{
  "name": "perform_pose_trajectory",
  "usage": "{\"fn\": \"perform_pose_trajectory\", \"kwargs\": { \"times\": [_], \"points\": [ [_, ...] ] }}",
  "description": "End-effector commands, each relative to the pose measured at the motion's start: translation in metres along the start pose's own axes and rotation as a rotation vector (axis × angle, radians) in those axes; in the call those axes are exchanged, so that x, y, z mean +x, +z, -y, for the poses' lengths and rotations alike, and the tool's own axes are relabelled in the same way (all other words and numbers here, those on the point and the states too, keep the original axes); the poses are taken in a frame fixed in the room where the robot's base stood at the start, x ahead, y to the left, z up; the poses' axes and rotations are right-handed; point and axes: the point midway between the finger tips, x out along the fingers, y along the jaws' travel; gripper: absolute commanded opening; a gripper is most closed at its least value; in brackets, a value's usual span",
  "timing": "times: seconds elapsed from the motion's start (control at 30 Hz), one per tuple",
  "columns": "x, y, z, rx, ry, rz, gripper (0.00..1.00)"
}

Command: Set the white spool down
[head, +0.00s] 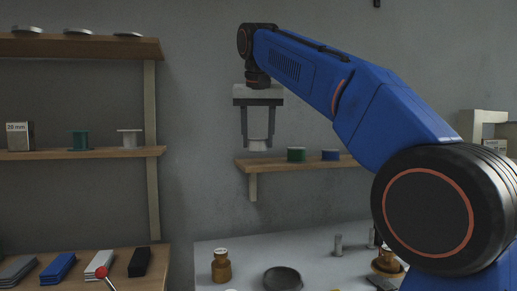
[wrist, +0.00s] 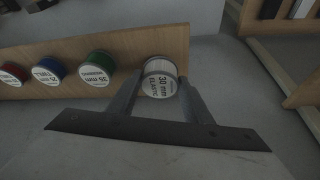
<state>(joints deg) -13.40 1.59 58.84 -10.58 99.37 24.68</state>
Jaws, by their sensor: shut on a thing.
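The white spool (head: 258,145) is between the fingers of my gripper (head: 258,136), which is shut on it. In the wrist view the spool (wrist: 160,84) shows a label reading 30 mm, and the gripper fingers (wrist: 160,95) are on both sides of it. In the head view the spool is at the left end of the small wall shelf (head: 262,163). I cannot tell whether its underside touches the shelf.
On the same shelf stand a green spool (head: 296,155) and a blue spool (head: 331,155); a red spool (wrist: 12,74) shows in the wrist view. Another white spool (head: 130,139) and a teal spool (head: 80,140) stand on the left shelf.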

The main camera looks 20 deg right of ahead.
Motion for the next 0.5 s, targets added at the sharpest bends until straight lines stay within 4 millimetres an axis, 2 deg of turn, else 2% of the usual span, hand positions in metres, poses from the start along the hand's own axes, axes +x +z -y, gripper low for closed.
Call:
{"fn": "perform_pose_trajectory", "kwargs": {
  "times": [0.23, 0.5],
  "points": [
    [0.024, 0.011, 0.0, 0.001, 0.0, 0.001, 0.16],
    [0.028, 0.012, 0.0, 0.001, -0.001, -0.001, 0.16]
  ]
}}
